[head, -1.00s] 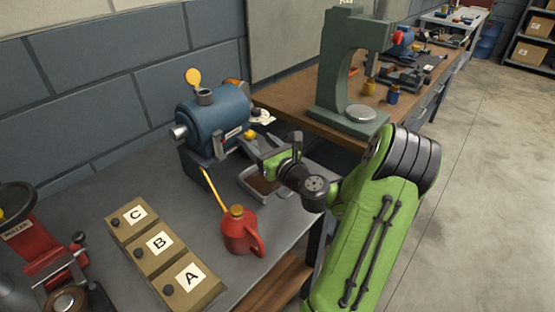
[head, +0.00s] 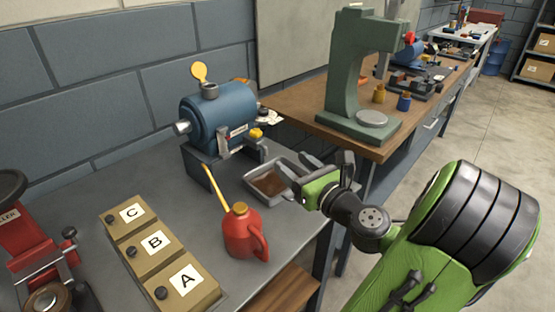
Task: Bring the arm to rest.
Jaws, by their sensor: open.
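My gripper (head: 318,164) is at the end of my green and black arm, near the right edge of the grey workbench (head: 180,195). Its dark fingers are apart and I see nothing between them. It is just right of a grey metal tray (head: 252,182) with brown contents, and partly overlaps the tray's right side in the picture. A blue cylindrical casing (head: 222,115) with an open yellow cap stands on a dark base behind the tray, apart from the gripper.
A red oil can (head: 240,236) with a yellow spout stands in front of the tray. Boxes labelled A (head: 187,280), B and C are at the front left, beside a red machine (head: 30,240). A green press (head: 350,85) stands on the wooden bench behind. Open floor lies right.

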